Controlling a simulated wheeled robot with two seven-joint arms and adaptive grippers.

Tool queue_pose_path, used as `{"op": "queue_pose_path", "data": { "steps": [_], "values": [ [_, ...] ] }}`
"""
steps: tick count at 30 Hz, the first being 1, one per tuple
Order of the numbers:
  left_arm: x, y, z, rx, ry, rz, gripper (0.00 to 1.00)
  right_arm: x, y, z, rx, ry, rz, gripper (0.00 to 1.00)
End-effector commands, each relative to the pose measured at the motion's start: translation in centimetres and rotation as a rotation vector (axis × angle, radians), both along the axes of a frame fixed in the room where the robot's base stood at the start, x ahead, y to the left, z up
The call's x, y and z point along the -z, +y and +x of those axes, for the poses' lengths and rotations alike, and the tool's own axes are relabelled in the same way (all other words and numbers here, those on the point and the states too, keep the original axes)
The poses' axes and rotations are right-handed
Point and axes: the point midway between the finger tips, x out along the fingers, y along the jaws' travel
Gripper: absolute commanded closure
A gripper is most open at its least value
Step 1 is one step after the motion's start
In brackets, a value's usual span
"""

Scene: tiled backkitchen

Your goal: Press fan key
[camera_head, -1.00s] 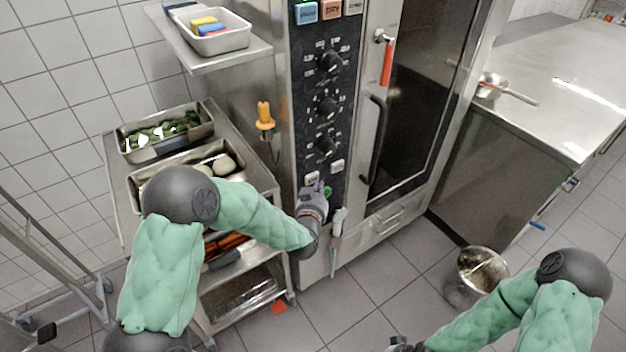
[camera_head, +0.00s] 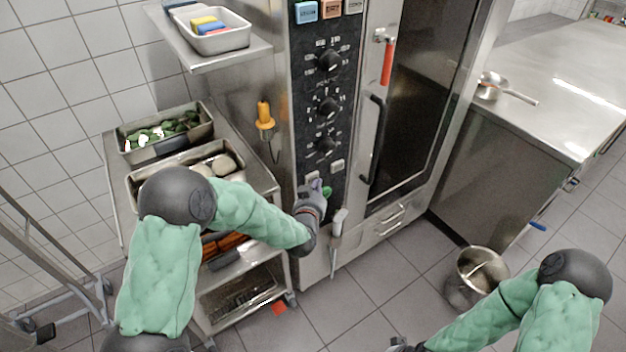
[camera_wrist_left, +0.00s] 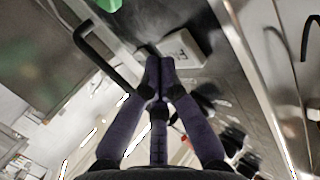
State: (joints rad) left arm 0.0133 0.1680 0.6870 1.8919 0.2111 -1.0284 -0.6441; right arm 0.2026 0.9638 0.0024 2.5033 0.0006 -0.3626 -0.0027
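The oven's dark control panel (camera_head: 322,125) carries several knobs, with two pale keys below them. The lower-left key (camera_head: 312,178) is right by my left gripper (camera_head: 319,187); the other key (camera_head: 337,166) sits higher and to the right. I cannot read which one is the fan key. A green button (camera_head: 327,191) is beside my gripper. In the left wrist view my left gripper (camera_wrist_left: 159,62) has its fingers together and empty, tips beside a pale key (camera_wrist_left: 182,48); I cannot tell whether they touch it. My right gripper (camera_head: 402,346) is mostly cut off at the bottom edge.
The oven door handle (camera_head: 374,140) stands out right of the panel. A yellow-handled tool (camera_head: 265,116) hangs on the left side. A trolley (camera_head: 262,183) with food pans is at the left. A metal bucket (camera_head: 474,277) stands on the floor at the right.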

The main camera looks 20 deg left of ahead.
Motion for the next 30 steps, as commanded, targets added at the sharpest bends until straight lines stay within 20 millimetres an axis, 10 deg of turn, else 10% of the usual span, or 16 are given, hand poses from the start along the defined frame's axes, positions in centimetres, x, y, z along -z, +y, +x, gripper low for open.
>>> {"op": "queue_pose_path", "data": {
  "steps": [30],
  "values": [
    [-0.04, 0.65, 0.51, -0.001, -0.001, 0.000, 1.00, 0.32, 0.00, 0.01, 0.000, 0.000, 0.000, 0.43]
  ]
}}
